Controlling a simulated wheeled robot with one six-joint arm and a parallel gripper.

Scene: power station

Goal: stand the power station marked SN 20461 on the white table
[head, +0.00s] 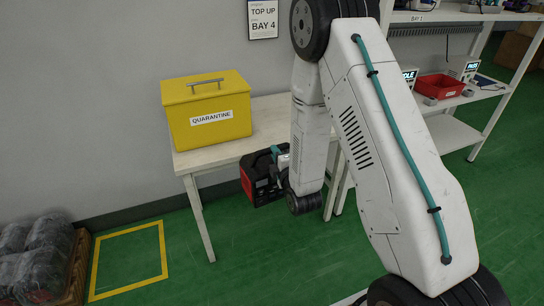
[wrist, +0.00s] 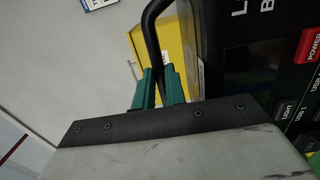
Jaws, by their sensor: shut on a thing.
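A black and red power station (head: 262,180) hangs from my gripper in front of the white table (head: 215,157), overlapping its front edge in the head view. In the wrist view the power station's dark front panel (wrist: 250,75) fills the right side, turned sideways, with a red POWER button and a LIGHT button. The teal fingers of my gripper (wrist: 160,88) are closed on its black carrying handle (wrist: 150,28). In the head view my gripper (head: 281,160) is partly hidden by my arm. No serial number can be read.
A yellow QUARANTINE box (head: 207,110) stands on the table's left part; the table's right part is largely behind my arm. A shelf (head: 455,135) with a red bin (head: 440,86) and devices stands at right. A yellow floor outline (head: 128,262) and a crate (head: 75,275) are at lower left.

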